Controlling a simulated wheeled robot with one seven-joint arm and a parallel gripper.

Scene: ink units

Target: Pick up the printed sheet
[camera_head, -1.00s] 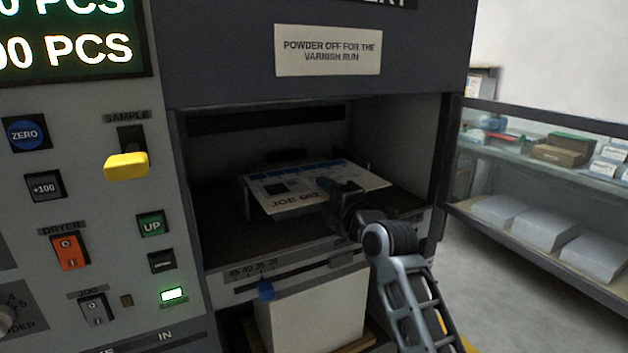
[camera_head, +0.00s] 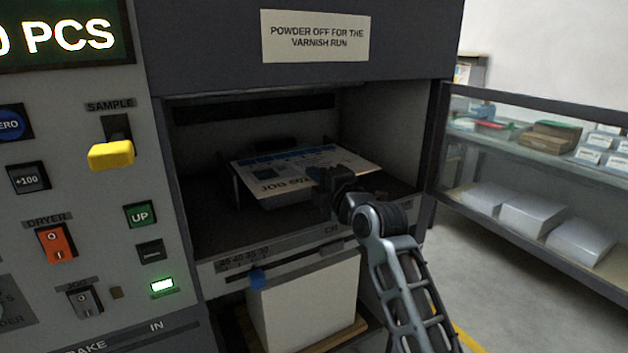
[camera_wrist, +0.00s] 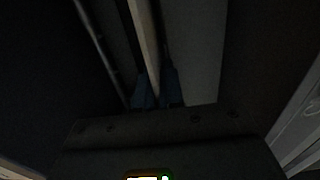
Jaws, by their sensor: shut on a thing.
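The printed sheet (camera_head: 285,168), pale with blue print and dark job lettering, lies nearly flat inside the open bay of the machine. My gripper (camera_head: 326,182) reaches in from the front right and is shut on its near edge, covering part of the lettering. In the wrist view my gripper (camera_wrist: 158,92) has its two blue-grey fingertips close together, with a pale thin strip, likely the sheet seen edge-on (camera_wrist: 147,40), between them. Whether the sheet touches what lies below it is hard to tell.
A white paper stack (camera_head: 308,305) stands below. A control panel with a yellow sample lever (camera_head: 111,155) is at left. A shelf unit (camera_head: 540,185) stands at right.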

